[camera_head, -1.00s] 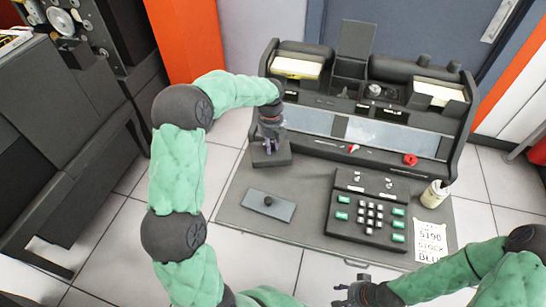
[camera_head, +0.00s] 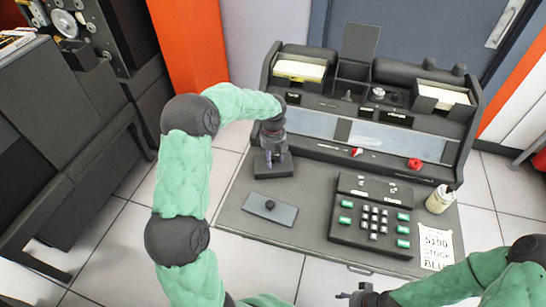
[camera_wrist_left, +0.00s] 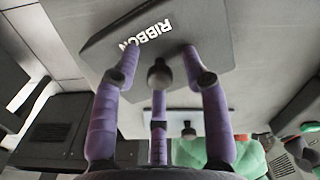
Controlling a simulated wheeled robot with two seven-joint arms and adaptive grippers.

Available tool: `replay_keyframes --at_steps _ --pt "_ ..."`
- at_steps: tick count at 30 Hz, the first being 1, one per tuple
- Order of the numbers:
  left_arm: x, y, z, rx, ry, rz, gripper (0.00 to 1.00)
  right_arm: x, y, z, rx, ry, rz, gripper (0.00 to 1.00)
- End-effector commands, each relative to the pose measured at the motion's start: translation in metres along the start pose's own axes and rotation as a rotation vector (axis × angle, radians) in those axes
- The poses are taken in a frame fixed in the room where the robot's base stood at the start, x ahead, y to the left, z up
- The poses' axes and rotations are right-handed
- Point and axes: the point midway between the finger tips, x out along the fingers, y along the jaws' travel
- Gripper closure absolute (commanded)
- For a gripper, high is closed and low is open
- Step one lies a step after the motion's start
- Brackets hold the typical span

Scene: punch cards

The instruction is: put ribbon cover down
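The ribbon cover (camera_head: 278,171) is a dark grey plate with a knob, under my left gripper in the head view. In the left wrist view the cover (camera_wrist_left: 112,45) shows the white word RIBBON, with its dark knob between the purple fingers. My left gripper (camera_head: 271,155) has its fingers around this knob and holds the cover; a gap shows beside the knob, so finger contact is partly unclear. How far the cover is above the desk cannot be told. My right gripper (camera_head: 350,295) is empty, its fingers extended at the bottom edge of the head view, partly cut off.
A second grey plate (camera_head: 284,213) with a knob lies on the desk (camera_head: 310,195) just in front. A black keypad (camera_head: 350,237) is to its right, with a cup (camera_head: 440,200) and a paper note (camera_head: 436,245). The raised console (camera_head: 330,150) stands behind.

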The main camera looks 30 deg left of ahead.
Motion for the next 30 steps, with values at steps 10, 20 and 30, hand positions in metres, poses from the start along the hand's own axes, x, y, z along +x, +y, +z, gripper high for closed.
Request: replay_keyframes --at_steps 10,20,30 --pt "-0.010 0.000 0.000 0.000 -0.001 -0.001 0.55 -0.004 -0.001 0.000 0.000 0.000 0.000 0.53" --pt "-0.074 0.000 0.001 0.000 -0.003 -0.002 0.55 -0.033 -0.012 0.001 0.000 0.000 0.000 0.53" --pt "-0.118 0.000 0.000 0.000 0.000 0.000 0.55 -0.050 -0.018 0.002 0.000 0.000 0.000 0.53"
